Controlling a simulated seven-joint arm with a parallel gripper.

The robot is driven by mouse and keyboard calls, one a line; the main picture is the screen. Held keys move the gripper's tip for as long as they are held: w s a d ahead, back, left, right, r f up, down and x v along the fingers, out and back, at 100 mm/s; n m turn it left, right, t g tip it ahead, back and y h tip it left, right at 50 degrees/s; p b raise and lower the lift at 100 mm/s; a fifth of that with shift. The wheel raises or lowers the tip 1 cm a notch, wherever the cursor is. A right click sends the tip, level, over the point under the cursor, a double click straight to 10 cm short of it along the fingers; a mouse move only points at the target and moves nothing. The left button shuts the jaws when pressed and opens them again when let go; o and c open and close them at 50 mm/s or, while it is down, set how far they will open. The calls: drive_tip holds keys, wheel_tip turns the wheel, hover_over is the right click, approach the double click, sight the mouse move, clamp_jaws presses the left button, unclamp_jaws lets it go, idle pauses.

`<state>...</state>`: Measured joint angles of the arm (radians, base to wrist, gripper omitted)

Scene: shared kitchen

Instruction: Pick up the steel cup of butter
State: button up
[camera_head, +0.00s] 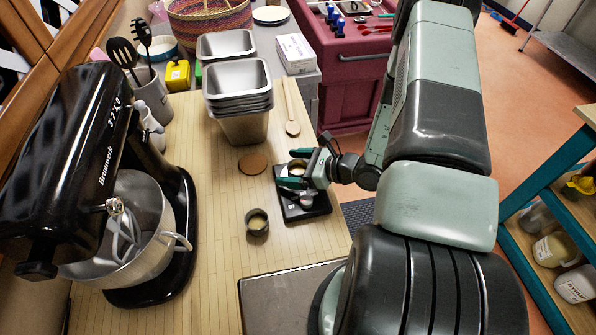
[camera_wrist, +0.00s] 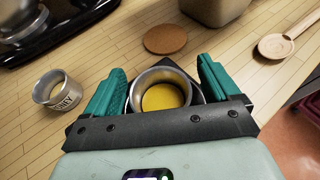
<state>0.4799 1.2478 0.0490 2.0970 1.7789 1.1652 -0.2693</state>
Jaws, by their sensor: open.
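A steel cup with yellow contents (camera_wrist: 164,76) stands between my gripper's two teal fingers in the wrist view. It also shows in the head view (camera_head: 297,164), on a dark kitchen scale (camera_head: 318,206). My gripper (camera_head: 294,169) is open, with one finger on each side of this cup; in the wrist view (camera_wrist: 160,82) gaps show between the fingers and the cup. A second small steel cup (camera_head: 257,222) stands on the wooden counter, apart from the gripper; in the wrist view (camera_wrist: 58,91) it bears dark lettering that I cannot fully read.
A round brown coaster (camera_head: 252,163) and a wooden spoon (camera_head: 291,112) lie on the counter. Stacked steel pans (camera_head: 238,80) stand behind. A black stand mixer (camera_head: 75,150) with a steel bowl fills the left. Bare counter lies between mixer and cups.

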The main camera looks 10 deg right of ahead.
drive_tip(key=c, duration=1.2)
